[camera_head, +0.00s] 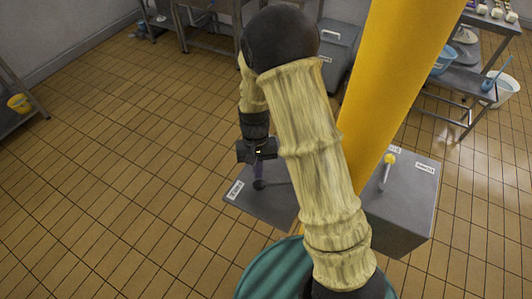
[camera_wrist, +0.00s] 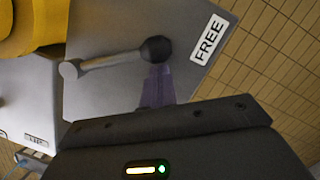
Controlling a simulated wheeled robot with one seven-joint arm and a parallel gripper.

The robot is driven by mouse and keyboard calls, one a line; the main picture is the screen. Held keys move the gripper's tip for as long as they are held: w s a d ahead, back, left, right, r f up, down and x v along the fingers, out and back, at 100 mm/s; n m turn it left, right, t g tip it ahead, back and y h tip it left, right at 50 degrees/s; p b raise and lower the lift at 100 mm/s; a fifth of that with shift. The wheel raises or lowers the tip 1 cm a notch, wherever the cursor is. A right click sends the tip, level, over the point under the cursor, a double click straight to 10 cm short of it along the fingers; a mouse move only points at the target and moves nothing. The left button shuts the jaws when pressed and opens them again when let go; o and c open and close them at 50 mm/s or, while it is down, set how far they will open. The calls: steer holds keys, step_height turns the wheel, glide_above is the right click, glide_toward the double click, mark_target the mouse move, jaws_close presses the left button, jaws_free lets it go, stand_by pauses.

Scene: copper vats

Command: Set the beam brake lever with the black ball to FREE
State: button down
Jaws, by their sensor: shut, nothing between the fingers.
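The brake lever's black ball (camera_wrist: 156,49) sits at the end of a grey arm (camera_wrist: 110,60) in the wrist view. The arm runs from a pivot at left, and its ball end points towards the white FREE label (camera_wrist: 208,40), a short gap away. In the head view the black ball (camera_head: 260,184) is just below my gripper (camera_head: 259,170). My gripper is shut and empty. Its purple fingertips (camera_wrist: 158,85) are right beside the ball in the wrist view; I cannot tell whether they touch it. My arm hides part of the grey box top (camera_head: 270,205).
A second lever with a yellow ball (camera_head: 389,159) stands on the grey box right of the yellow post (camera_head: 390,80). A teal drum (camera_head: 262,272) is at the bottom. Tiled floor (camera_head: 130,170) is clear at left. Steel tables stand farther back.

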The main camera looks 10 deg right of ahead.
steer(key=shift+a, duration=0.1)
stand_by(0.5)
steer(key=shift+w+r+p, duration=0.2)
steer(key=shift+p, duration=0.1)
steer(key=w, duration=0.1)
steer(key=w+r, duration=0.1)
steer(key=w+r+p, duration=0.1)
steer(key=w, duration=0.1)
steer(key=b+v, duration=0.2)
steer(key=v, duration=0.7)
steer(key=shift+s, duration=0.3)
steer(key=shift+w, duration=0.1)
